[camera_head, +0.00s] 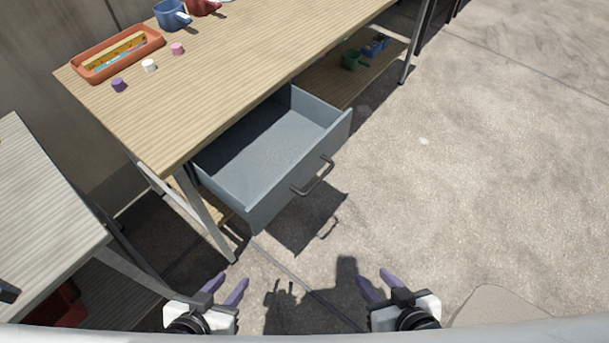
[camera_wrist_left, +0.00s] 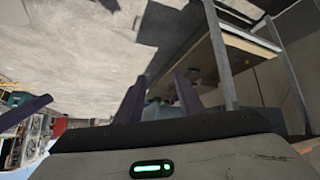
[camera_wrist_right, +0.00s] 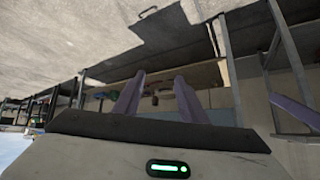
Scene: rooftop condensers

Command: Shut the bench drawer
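The bench drawer (camera_head: 278,157) is blue-grey and pulled well out from under the wooden bench top. Its inside looks empty. A dark bar handle (camera_head: 313,176) is on its front face. My left gripper (camera_head: 226,283) is open and empty, below and left of the drawer front, apart from it. My right gripper (camera_head: 377,282) is open and empty, below and right of the handle, apart from it. The left wrist view shows purple fingers (camera_wrist_left: 157,97) spread with nothing between them. The right wrist view also shows spread, empty purple fingers (camera_wrist_right: 158,98).
On the bench top (camera_head: 235,70) are an orange tray (camera_head: 76,73), a blue mug (camera_head: 172,15), a red mug (camera_head: 203,6) and small purple, white and pink pieces. A lower shelf holds green and blue items. A bench leg (camera_head: 207,215) stands left of the drawer. Floor at right is clear.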

